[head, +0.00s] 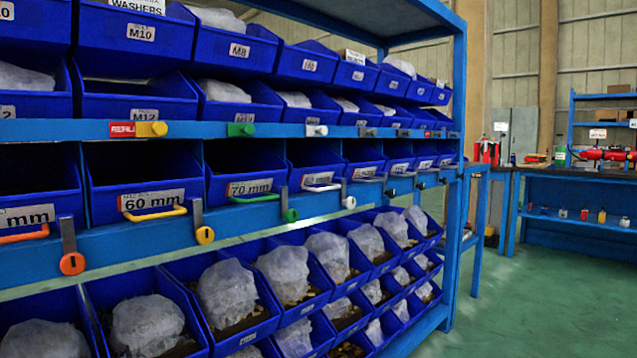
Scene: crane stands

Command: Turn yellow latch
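The yellow latch is a grey metal strip with a round yellow disc (205,236) at its lower end, with a dark slot in it. It hangs down on the blue shelf rail, left of centre in the head view. To its left is a yellow pull handle (153,214) on the blue bin labelled 60 mm (145,180). Above, a yellow block (152,129) sits on the upper rail next to a red label. Neither of my grippers shows in the head view.
An orange latch (72,264) hangs to the left, and green (291,215) and white (349,203) latches hang to the right. Filled blue bins (235,338) slope out below. Green floor (550,300) is open at the right, before a blue workbench (575,225).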

